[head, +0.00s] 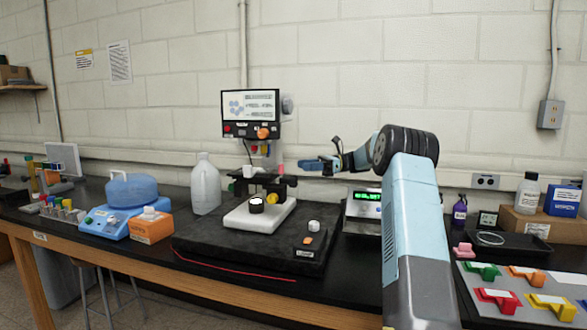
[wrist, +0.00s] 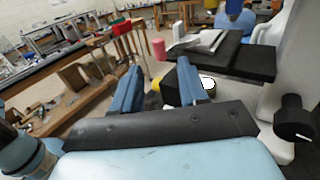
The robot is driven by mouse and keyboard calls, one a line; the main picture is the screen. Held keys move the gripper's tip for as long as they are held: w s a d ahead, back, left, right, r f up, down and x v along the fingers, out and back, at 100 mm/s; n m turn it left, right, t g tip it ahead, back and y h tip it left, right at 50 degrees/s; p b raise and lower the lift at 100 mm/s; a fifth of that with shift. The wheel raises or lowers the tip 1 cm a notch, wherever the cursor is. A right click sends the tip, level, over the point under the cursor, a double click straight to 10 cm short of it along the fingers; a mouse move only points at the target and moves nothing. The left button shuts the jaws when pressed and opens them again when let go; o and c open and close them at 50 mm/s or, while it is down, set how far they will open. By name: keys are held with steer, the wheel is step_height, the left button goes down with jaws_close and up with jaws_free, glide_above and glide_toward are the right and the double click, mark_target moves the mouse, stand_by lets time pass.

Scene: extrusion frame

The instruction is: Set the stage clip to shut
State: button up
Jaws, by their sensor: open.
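The microscope stands on a black slab in the middle of the head view, with its dark stage (head: 278,181) over a white base (head: 258,217). In the wrist view, the stage (wrist: 245,60) is a black plate at upper right, just beyond my right finger. A pale flat piece (wrist: 204,41) lies on it; I cannot tell whether this is the stage clip or a slide. The clip is too small to make out in the head view. My gripper (head: 312,165) is right of the stage. Its blue fingers are apart and empty in the wrist view (wrist: 157,70).
A monitor box (head: 251,114) hangs above the microscope. A white jug (head: 206,187) and a blue-lidded device (head: 128,205) stand left. A dark knob (wrist: 293,118) is close on the right in the wrist view.

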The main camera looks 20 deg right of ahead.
steer(key=shift+d, duration=2.05)
steer(key=shift+a, duration=0.1)
steer(key=s+a+r+n+h, duration=0.25)
steer(key=s+a+h, duration=0.25)
steer(key=s+a, duration=0.5)
steer(key=s+a+r+n+h, duration=0.2)
steer(key=s+a+n+h, duration=0.25)
steer(key=s+a, duration=0.55)
steer(key=s+d+f+n+t+h, duration=0.1)
steer(key=s+f+n+h, duration=0.3)
steer(key=s, duration=1.1)
steer(key=s+d+f+n+t+h, duration=0.1)
steer(key=s+f+n+t+h, duration=0.3)
steer(key=s, duration=1.1)
steer(key=n, duration=0.3)
steer(key=shift+s+d+f, duration=0.15)
steer(key=shift+s+f, duration=0.1)
steer(key=shift+f, duration=0.1)
